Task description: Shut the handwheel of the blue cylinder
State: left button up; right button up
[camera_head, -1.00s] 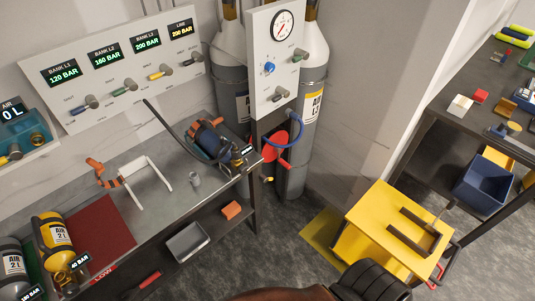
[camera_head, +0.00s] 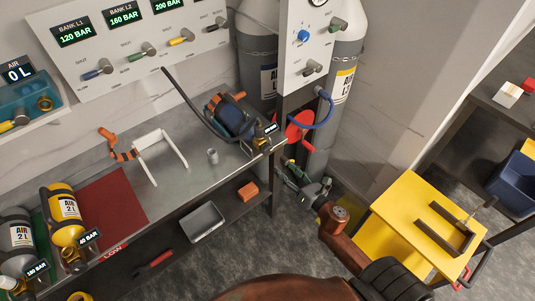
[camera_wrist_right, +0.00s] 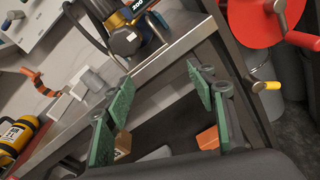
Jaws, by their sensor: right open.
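The blue cylinder (camera_head: 229,112) lies in an orange clamp near the right end of the bench, its valve end pointing to the lower right. Its valve, with a dark round handwheel (camera_wrist_right: 126,41), shows near the top of the right wrist view, beside brass fittings. In the head view the valve (camera_head: 261,141) is small at the bench edge. My right gripper (camera_head: 303,182) is beyond the bench's right end, lower than the valve and apart from it. Its green-padded fingers (camera_wrist_right: 160,112) are open and empty. My left gripper is not in view.
A red disc (camera_head: 299,125) with a red handle and a blue hose stand right of the bench corner. A yellow cart (camera_head: 395,213) is farther right. The bench edge and lower shelf, with a grey bin (camera_head: 203,222) and orange block (camera_head: 248,191), lie left of my gripper.

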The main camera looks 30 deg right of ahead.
aim_at(269, 151)
notch_tip(269, 151, up, 5)
jog(key=a+n+t+y, duration=0.1)
jog(key=a+n, duration=0.1)
jog(key=n, duration=0.1)
jog(key=w, duration=0.7)
jog(key=shift+w+a, duration=0.3)
jog(key=shift+w, duration=0.1)
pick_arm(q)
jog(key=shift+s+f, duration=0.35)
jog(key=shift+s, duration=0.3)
pick_arm(e)
jog(key=c, duration=1.2)
jog(key=shift+o, duration=0.2)
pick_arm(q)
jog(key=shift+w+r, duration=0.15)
pick_arm(e)
jog(key=shift+r+m, duration=0.1)
jog(key=shift+m, duration=0.3)
